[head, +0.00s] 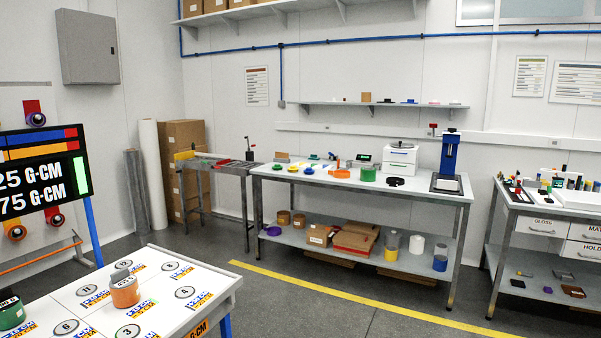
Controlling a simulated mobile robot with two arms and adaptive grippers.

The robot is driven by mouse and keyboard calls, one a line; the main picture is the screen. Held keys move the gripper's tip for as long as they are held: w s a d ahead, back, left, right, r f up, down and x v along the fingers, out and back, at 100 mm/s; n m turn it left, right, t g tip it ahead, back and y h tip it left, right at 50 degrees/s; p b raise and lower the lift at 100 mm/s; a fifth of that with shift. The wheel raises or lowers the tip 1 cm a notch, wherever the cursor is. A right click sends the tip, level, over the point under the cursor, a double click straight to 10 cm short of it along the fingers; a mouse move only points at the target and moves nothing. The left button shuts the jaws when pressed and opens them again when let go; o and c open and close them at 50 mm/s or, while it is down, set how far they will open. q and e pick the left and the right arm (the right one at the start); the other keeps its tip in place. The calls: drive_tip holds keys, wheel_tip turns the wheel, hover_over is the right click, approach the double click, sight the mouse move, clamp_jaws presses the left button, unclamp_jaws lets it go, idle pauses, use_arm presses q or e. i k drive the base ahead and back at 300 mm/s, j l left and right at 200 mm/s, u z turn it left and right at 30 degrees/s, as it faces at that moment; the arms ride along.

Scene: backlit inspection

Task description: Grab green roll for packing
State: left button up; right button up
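A short green cylinder that looks like a green roll (368,175) stands upright on the white top of the middle workbench (420,188), near its front edge. A flatter green round piece (279,168) lies at the left end of the same bench. A dark green labelled cylinder (11,314) stands on the near white table, cut off by the left picture edge. Neither of my grippers is in view.
The near white table (222,280) with numbered circles and an orange labelled cylinder (125,290) fills the lower left. A blue press-like device (450,155) stands at the middle bench's right end. Grey floor with a yellow line (370,303) lies open before that bench.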

sight(368, 174)
drive_tip(key=i+z, duration=0.2)
drive_tip(key=i, duration=4.3)
drive_tip(key=j, duration=0.1)
